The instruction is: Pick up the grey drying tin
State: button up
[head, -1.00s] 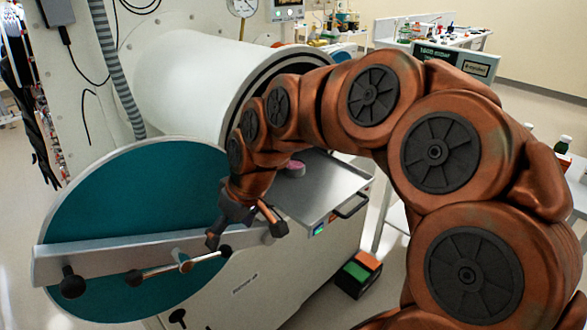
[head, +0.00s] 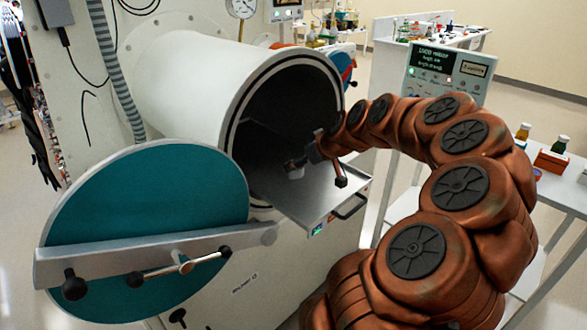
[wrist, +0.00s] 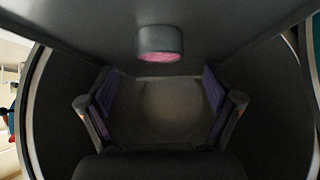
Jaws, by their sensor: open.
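The grey drying tin (wrist: 160,44) is a short round tin with pink contents. In the wrist view it stands at the top centre, beyond my fingertips and between their lines, apart from both. My gripper (wrist: 158,78) is open and empty, its two fingers spread left and right. In the head view my gripper (head: 318,174) is over the pulled-out tray, at the mouth of the round chamber. There the tin is mostly hidden by my gripper, so I cannot tell its outline.
The metal tray (head: 318,205) juts out of the chamber (head: 280,95), whose rim curves close above and beside my gripper. The round teal door (head: 140,200) hangs open at left, with a bar and handles. A control box (head: 447,72) stands at right.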

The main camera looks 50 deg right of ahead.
jog(key=shift+p+x, duration=1.15)
jog(key=shift+x, duration=0.35)
jog(key=shift+p+x, duration=0.3)
jog(key=shift+x, duration=0.8)
jog(key=shift+w+r, duration=0.1)
jog(key=shift+c, duration=0.2)
jog(key=c, duration=1.2)
jog(key=shift+r, duration=0.1)
